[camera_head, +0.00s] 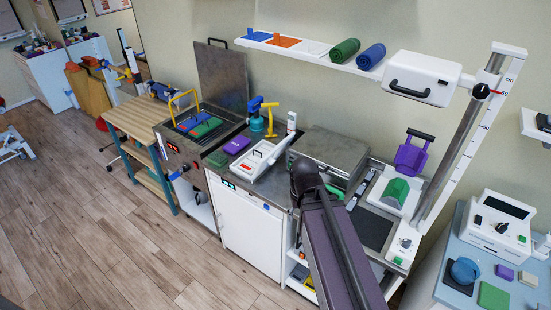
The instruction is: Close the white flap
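No part is clearly marked as the white flap, and I cannot tell which white panel it is. A white wall box (425,72) with a black handle hangs at the upper right; its front looks like a panel, and whether it is open is unclear. A low white device (258,160) with a handle and a raised narrow white part (283,146) sits on the counter. Below is a white cabinet door (250,228), which appears shut. My dark purple arm rises from the bottom edge to the counter's front. My gripper's fingers do not show.
A metal bath (170,145) with a raised lid (222,75) stands left of the counter. A metal box (330,150) is behind my arm. A shelf (300,46) holds rolled towels. A tilted white measuring post (470,140) stands at right. The wooden floor (110,230) at left is clear.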

